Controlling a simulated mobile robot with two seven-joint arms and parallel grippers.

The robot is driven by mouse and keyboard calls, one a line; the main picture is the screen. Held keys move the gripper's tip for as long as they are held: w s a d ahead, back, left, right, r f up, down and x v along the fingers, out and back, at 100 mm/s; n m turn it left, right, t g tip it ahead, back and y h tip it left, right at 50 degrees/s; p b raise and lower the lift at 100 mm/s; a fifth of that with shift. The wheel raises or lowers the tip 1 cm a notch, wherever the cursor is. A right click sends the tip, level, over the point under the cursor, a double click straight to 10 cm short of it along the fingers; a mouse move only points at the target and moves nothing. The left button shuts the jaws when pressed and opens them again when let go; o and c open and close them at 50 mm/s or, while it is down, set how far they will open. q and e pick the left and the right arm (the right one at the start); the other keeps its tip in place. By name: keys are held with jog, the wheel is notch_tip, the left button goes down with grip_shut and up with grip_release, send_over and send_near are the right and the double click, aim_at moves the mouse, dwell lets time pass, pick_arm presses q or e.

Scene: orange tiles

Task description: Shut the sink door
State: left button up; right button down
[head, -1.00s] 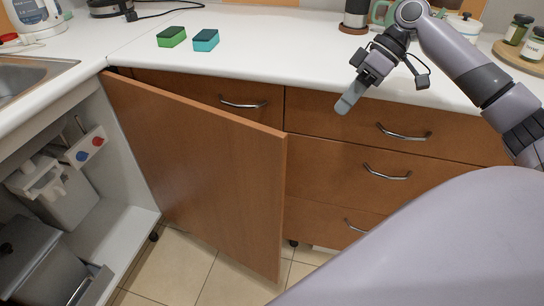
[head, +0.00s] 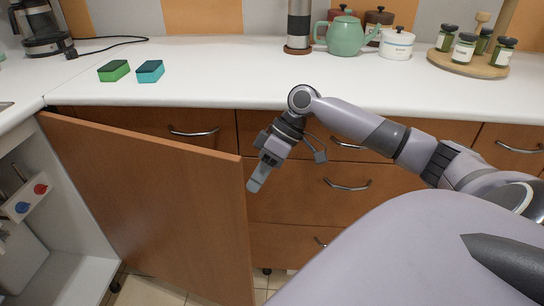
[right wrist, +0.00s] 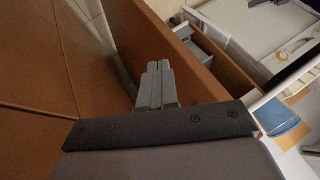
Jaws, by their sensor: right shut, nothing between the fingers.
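The brown sink door (head: 150,195) stands wide open at the left in the head view, its free edge out over the floor. The open sink cabinet (head: 85,270) shows to its left. My right gripper (head: 254,186) points down beside the upper free corner of the door, in front of the drawers. It is shut and empty; whether it touches the door is unclear. In the right wrist view, the shut fingers (right wrist: 156,70) show close to the door (right wrist: 150,30), with the cabinet's inside beyond. My left gripper is out of view.
Drawers with metal handles (head: 348,185) line the front behind my right arm. The white worktop (head: 230,80) above carries two sponges (head: 113,71), a green teapot (head: 345,36) and a round board with jars (head: 468,66).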

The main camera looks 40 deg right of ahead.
jog(key=x, duration=0.4)
jog(key=shift+a, duration=0.1)
dwell(0.3)
